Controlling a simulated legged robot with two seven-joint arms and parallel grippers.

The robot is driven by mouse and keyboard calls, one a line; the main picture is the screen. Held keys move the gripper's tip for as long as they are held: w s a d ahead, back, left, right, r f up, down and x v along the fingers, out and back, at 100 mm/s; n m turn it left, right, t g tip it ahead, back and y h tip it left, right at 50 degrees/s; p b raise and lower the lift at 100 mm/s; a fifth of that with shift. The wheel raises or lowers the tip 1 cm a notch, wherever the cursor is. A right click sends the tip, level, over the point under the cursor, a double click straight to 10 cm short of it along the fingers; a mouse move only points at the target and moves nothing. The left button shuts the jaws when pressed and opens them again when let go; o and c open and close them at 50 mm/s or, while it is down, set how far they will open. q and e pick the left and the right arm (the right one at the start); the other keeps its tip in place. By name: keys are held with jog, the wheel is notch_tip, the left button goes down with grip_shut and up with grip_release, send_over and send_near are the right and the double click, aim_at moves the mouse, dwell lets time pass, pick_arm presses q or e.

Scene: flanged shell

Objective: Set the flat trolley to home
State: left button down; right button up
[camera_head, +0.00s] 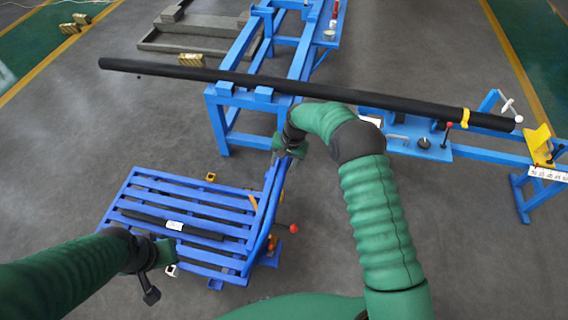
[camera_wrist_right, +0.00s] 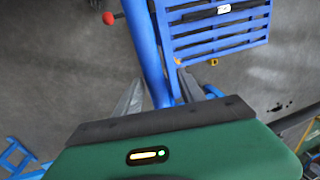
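The flat trolley (camera_head: 190,222) is a blue slatted platform on the floor at lower left, with an upright blue handle frame at its right end. It also shows at the top of the right wrist view (camera_wrist_right: 222,38). My right gripper (camera_head: 284,158) is at the top of the handle frame. In the right wrist view, its two grey fingers (camera_wrist_right: 170,95) stand apart, with a blue handle bar between them and a gap on the right side. My left gripper (camera_head: 152,284) hangs by the trolley's lower left side; its fingers are too small and dark to judge.
A long black tube (camera_head: 300,88) lies across blue stands (camera_head: 262,98) ahead of the trolley. A dark bar (camera_head: 165,224) with a white label lies on the platform. A red knob (camera_head: 293,228) sticks out right of the handle. Grey floor (camera_head: 80,170) is free left of the trolley.

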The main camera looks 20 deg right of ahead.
jog(key=shift+s+r, duration=0.1)
jog(key=shift+s, duration=0.05)
jog(key=shift+r, duration=0.3)
jog(key=b+v, duration=0.3)
jog(key=v, duration=1.3)
jog(key=s+f+n+h+b, duration=0.1)
jog(key=s+f+n, duration=0.2)
jog(key=s, duration=1)
jog(key=s+f+n+t+h+b, duration=0.1)
jog(key=s+f, duration=0.4)
jog(key=s, duration=0.8)
jog(key=shift+s+n, duration=0.4)
jog(key=shift+n, duration=0.5)
jog(key=shift+f, duration=0.15)
jog(key=shift+a, duration=0.1)
